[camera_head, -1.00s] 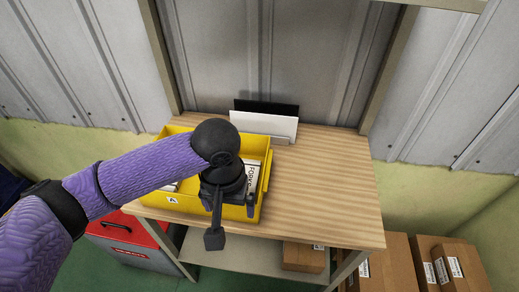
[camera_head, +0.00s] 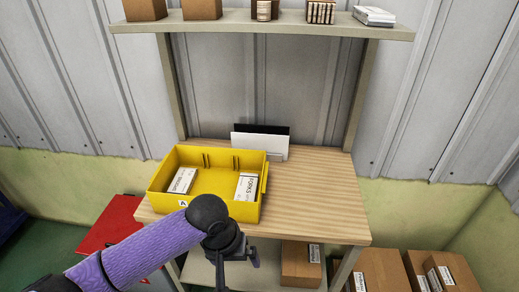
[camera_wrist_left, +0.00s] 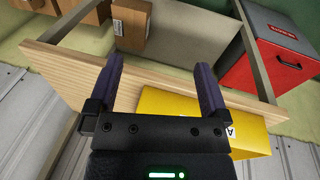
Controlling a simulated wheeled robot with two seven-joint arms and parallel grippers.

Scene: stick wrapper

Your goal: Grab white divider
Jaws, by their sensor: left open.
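A white divider (camera_head: 258,146) stands upright at the back of the wooden table, against a black panel (camera_head: 270,129) that shows just above it. My left gripper (camera_head: 236,265) is below the table's front edge in the head view, well apart from the divider, and mostly hidden by its own wrist. In the left wrist view the left gripper (camera_wrist_left: 160,75) has its two fingers spread with nothing held between them. The divider does not show in that view. My right gripper is in neither view.
A yellow bin (camera_head: 211,209) with white boxes (camera_head: 247,186) sits on the table's left. The table's right part (camera_head: 320,205) is clear. A shelf (camera_head: 225,28) with boxes is above. A red-topped case (camera_head: 105,225) and cardboard boxes (camera_head: 380,270) stand below.

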